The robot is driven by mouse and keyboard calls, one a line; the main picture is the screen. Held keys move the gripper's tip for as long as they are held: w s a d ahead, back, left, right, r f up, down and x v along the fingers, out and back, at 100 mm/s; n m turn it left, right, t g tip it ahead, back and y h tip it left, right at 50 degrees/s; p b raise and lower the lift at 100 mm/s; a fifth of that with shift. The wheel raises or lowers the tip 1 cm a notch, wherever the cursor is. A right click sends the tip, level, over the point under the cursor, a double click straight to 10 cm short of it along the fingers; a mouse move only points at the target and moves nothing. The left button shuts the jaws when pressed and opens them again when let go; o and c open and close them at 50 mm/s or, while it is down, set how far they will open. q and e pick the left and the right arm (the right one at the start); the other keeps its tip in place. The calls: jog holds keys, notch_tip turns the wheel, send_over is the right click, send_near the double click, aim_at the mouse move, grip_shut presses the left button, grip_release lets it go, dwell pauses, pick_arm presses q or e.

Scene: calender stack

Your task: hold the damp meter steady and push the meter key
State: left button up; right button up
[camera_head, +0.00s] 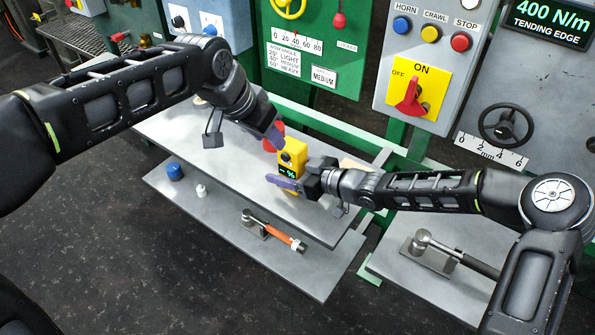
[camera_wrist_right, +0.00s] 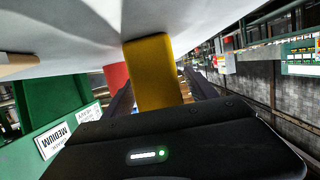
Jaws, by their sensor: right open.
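The yellow damp meter (camera_head: 293,148) is on the upper grey shelf, with a dark round key (camera_head: 286,157) and a small display (camera_head: 287,170) reading "-- %". My left gripper (camera_head: 275,137) is at the meter's upper left, purple finger pointing down at it; its jaw opening is not clear. My right gripper (camera_head: 290,184) is open at the meter's lower end, partly hiding it. In the right wrist view the meter's yellow body (camera_wrist_right: 152,75) stands between the two dark fingers; contact cannot be told.
A red object (camera_head: 268,145) is close behind the meter, also seen in the wrist view (camera_wrist_right: 117,76). A blue-capped jar (camera_head: 174,171), a white bottle (camera_head: 201,191) and an orange-handled tool (camera_head: 280,235) are on the lower shelf (camera_head: 225,225). The upper shelf's left part is clear.

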jog(key=shift+w+a+f, duration=0.15)
jog(key=shift+w+a, duration=0.1)
jog(key=shift+a, duration=0.05)
jog(key=shift+c, duration=0.3)
grip_shut()
dwell(0.3)
pick_arm(q)
grip_shut()
dwell(1.2)
dwell(0.5)
